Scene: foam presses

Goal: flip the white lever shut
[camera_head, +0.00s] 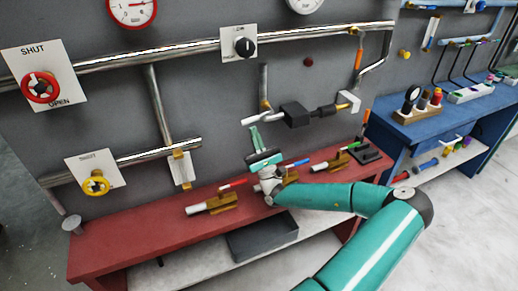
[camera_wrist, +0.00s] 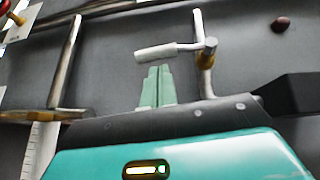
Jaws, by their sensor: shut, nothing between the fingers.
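The white lever (camera_head: 258,118) sticks out to the left at the foot of a short vertical pipe on the grey wall. It also shows in the wrist view (camera_wrist: 157,53), lying nearly level, its right end joined to a metal valve stem. My gripper (camera_head: 253,129) is shut and empty, its two green fingers pointing up just below the lever. In the wrist view the fingertips (camera_wrist: 159,68) are side by side right under the white handle. I cannot tell whether they touch it.
A black box-shaped fitting (camera_head: 295,114) sits right of the lever, with another white handle (camera_head: 349,101) beyond it. A red bench (camera_head: 120,245) with several tools on small brass holders runs below. A knob plate (camera_head: 240,43) is above.

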